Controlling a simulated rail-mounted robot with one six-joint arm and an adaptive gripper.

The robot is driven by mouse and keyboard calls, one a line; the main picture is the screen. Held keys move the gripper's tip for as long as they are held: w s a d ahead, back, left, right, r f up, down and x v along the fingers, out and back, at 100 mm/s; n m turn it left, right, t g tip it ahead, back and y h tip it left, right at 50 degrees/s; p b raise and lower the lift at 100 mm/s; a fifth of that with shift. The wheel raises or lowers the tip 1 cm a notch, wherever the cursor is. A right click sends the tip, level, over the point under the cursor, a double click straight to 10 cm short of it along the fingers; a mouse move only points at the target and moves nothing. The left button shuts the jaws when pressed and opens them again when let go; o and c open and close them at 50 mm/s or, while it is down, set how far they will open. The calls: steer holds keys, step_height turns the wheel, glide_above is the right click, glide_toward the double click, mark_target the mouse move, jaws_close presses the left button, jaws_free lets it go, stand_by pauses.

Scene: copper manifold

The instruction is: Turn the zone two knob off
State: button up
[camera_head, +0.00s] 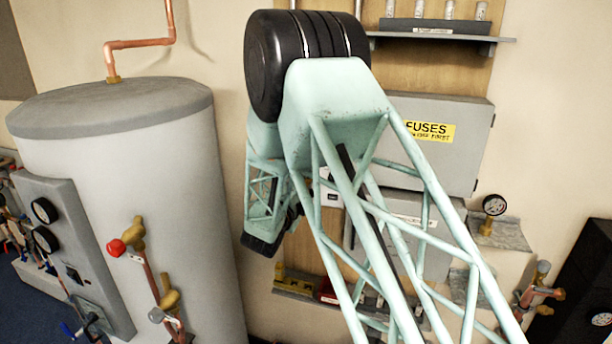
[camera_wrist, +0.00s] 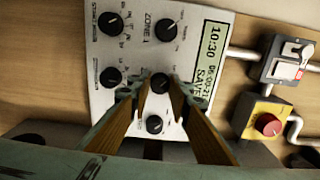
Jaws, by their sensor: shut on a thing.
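In the wrist view, a white control panel (camera_wrist: 128,50) carries several round black knobs and a display (camera_wrist: 207,55). One knob (camera_wrist: 166,29) has the label ZONE 1 beside it. The fingers of my gripper (camera_wrist: 158,84) reach to the panel and are shut on the black knob (camera_wrist: 159,82) just below that one, one fingertip on each side. No label for this knob is readable, as the fingers cover the panel around it. In the head view, my arm hides the panel and the gripper.
In the wrist view, more black knobs (camera_wrist: 111,23) (camera_wrist: 110,77) (camera_wrist: 154,125) sit close around the fingers. To the right are a grey switch box (camera_wrist: 288,62) and a yellow box (camera_wrist: 247,108) with a red button (camera_wrist: 268,125). In the head view, a large grey tank (camera_head: 170,160) stands at left.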

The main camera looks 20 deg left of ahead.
stand_by(0.3)
steer(key=o, duration=0.8)
steer(key=shift+o, duration=0.2)
steer(key=s, duration=1.2)
steer(key=shift+d, duration=0.25)
